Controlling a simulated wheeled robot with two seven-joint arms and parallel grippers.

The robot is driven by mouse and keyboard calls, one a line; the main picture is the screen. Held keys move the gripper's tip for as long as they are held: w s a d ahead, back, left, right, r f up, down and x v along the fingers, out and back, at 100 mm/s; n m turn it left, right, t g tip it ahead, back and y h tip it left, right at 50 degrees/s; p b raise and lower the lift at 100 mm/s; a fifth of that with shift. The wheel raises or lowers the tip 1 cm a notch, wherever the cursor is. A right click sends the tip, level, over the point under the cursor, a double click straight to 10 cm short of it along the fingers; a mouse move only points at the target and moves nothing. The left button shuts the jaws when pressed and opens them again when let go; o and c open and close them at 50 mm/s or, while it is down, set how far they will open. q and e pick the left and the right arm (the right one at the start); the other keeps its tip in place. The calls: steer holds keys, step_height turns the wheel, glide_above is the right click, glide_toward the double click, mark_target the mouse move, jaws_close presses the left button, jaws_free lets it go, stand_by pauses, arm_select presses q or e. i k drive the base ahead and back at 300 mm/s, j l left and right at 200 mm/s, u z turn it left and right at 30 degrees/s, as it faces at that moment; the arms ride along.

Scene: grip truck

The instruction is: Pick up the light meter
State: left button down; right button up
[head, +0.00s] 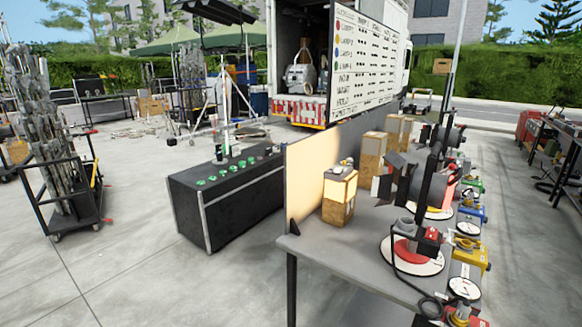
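I cannot make out for certain which object is the light meter. A small pale item (344,166) sits on top of the nearest wooden block (339,196) on the grey table (325,246), beside the upright tan panel (318,168). It is too small to identify. Several small red, blue and yellow devices (469,252) line the right side of the table. Neither of my grippers shows in the head view.
Black lamp gear (430,190) and round discs (412,262) crowd the table. A black case (228,192) with green-topped items stands left of it. A loaded cart (62,190) is at far left. A truck (300,62) and whiteboard (366,62) stand behind. The floor at front left is clear.

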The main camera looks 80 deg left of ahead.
mark_target(347, 170)
steer(key=u, duration=2.35)
steer(key=i+j+z, duration=0.65)
steer(key=j, duration=0.2)
steer(key=i+j+z, duration=0.45)
steer(key=j, duration=0.3)
steer(key=j+z, duration=0.2)
steer(key=j, duration=0.15)
steer(key=i, duration=0.05)
